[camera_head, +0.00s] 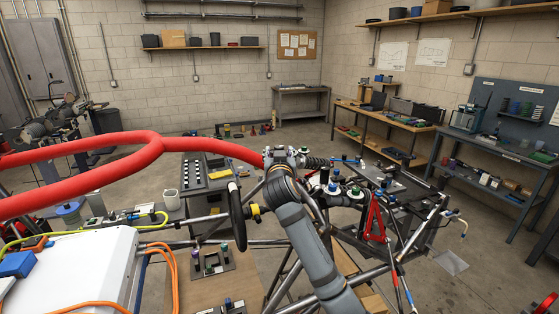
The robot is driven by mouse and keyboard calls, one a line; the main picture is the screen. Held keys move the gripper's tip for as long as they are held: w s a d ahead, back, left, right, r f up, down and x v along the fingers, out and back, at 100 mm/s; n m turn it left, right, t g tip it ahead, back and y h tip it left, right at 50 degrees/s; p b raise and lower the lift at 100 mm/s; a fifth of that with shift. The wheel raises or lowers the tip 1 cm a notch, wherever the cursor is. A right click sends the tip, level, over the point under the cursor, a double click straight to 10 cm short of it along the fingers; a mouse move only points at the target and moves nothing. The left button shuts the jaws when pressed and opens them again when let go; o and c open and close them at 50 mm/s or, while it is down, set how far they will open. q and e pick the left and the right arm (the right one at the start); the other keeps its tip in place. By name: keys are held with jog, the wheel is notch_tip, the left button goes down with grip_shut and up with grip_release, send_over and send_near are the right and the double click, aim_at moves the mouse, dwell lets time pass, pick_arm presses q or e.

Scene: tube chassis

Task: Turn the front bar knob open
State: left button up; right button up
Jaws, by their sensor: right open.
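A black and yellow knob-like part (256,211) sits near the right end of a grey bar, just right of a dark upright ring (237,215). I cannot tell whether it is the front bar knob, or whether it is turned open. My right arm rises from the bottom centre, and my right gripper (299,157) is at its far end, above and right of that part. The gripper is open; its fingers are small and partly hidden by the wrist. I cannot tell whether it touches anything. My left gripper is out of the picture.
Thick red tubes (110,150) cross the left side. Grey chassis tubes (370,268) surround my right arm. A white box (75,270) fills the lower left. Workbenches (385,130) stand farther back.

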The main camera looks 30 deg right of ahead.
jog(key=v, duration=0.7)
jog(key=shift+s+a, duration=0.25)
jog(key=shift+s, duration=0.1)
